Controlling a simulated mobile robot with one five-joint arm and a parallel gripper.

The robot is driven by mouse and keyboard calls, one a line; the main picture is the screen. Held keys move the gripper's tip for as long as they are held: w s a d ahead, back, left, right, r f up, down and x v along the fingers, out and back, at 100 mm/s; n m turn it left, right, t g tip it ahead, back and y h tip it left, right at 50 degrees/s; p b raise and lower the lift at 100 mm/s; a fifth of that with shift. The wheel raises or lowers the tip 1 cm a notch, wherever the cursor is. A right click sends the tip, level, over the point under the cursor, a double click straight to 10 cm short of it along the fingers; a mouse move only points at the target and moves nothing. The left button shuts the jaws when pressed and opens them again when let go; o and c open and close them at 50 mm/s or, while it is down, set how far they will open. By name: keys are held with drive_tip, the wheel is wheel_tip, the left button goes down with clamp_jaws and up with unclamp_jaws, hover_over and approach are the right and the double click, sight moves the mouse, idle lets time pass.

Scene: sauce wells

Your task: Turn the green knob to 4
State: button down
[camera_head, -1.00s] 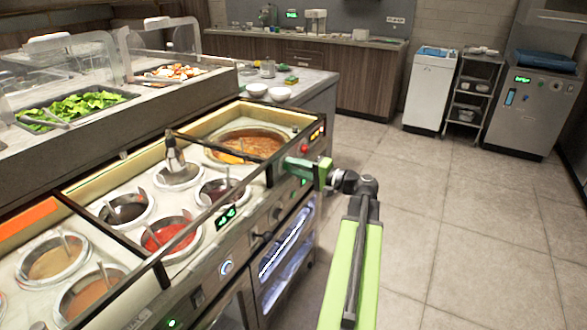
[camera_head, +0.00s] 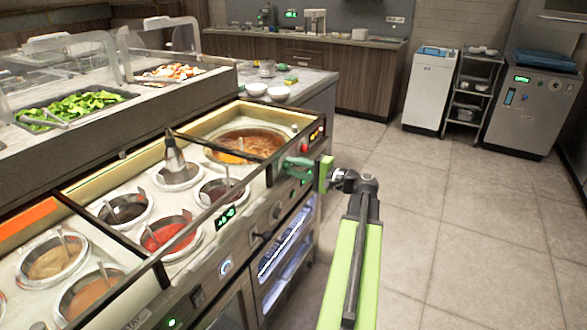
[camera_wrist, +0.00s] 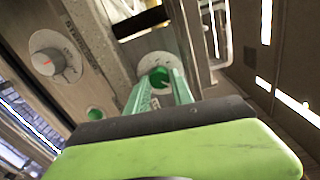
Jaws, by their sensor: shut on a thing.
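The green knob (camera_wrist: 159,78) sits on a pale round dial on the steel front panel in the wrist view. My gripper (camera_wrist: 158,86) reaches it with its two green fingers, one on each side, and is shut on it. Small dial markings are too small to read, so I cannot tell which number the knob points at.
A grey knob with a red pointer (camera_wrist: 46,62) and a green round button (camera_wrist: 95,113) are on the same panel. A red button (camera_head: 304,148) is just above my gripper. Sauce wells (camera_head: 165,235) lie left. The floor to the right is clear.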

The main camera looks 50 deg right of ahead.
drive_tip(key=c, duration=1.1)
unclamp_jaws()
drive_tip(key=v, duration=1.7)
drive_tip(key=shift+s+p, duration=0.3)
drive_tip(key=shift+p, duration=0.1)
drive_tip(key=shift+d, duration=0.1)
